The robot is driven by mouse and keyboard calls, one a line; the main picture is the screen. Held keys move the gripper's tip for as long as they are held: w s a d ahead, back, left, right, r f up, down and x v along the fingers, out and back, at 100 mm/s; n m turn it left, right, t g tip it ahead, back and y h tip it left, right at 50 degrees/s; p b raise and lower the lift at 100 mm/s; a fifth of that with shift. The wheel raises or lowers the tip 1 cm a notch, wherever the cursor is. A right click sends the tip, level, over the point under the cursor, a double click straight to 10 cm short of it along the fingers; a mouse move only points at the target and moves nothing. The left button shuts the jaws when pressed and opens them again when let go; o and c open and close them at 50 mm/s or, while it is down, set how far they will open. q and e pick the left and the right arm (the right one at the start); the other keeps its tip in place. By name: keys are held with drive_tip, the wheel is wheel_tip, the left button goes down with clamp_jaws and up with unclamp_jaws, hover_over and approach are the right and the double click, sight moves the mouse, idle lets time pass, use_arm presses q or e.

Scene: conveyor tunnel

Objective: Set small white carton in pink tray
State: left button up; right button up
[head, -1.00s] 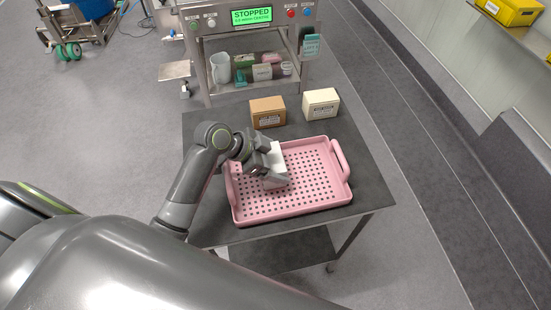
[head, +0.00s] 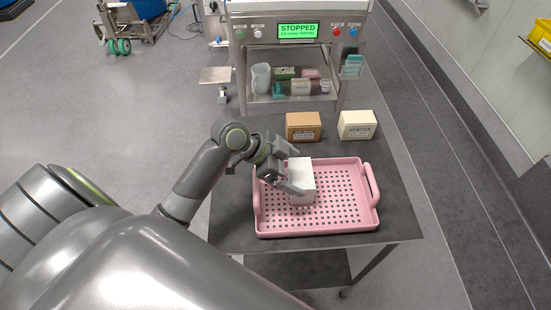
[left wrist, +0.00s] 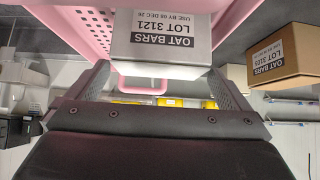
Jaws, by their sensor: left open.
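The small white carton (head: 302,182) stands in the pink tray (head: 345,228), left of the tray's middle. It also shows in the left wrist view (left wrist: 163,40), with a label reading OAT BARS LOT 3121. The pink tray shows behind it there (left wrist: 62,18). My left gripper (head: 291,168) is open at the carton's left and far side in the head view. In the left wrist view its fingers (left wrist: 160,85) stand apart, with the carton's end just beyond and partly between them. My right gripper is not in view.
A brown carton (head: 303,127) and a cream carton (head: 357,125) stand on the dark table (head: 235,225) beyond the tray. Behind is a machine whose screen reads STOPPED (head: 298,31), with several items in its opening. The tray's right part is empty.

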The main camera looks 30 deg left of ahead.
use_arm(q)
drive_tip(key=v, duration=0.7)
idle(0.6)
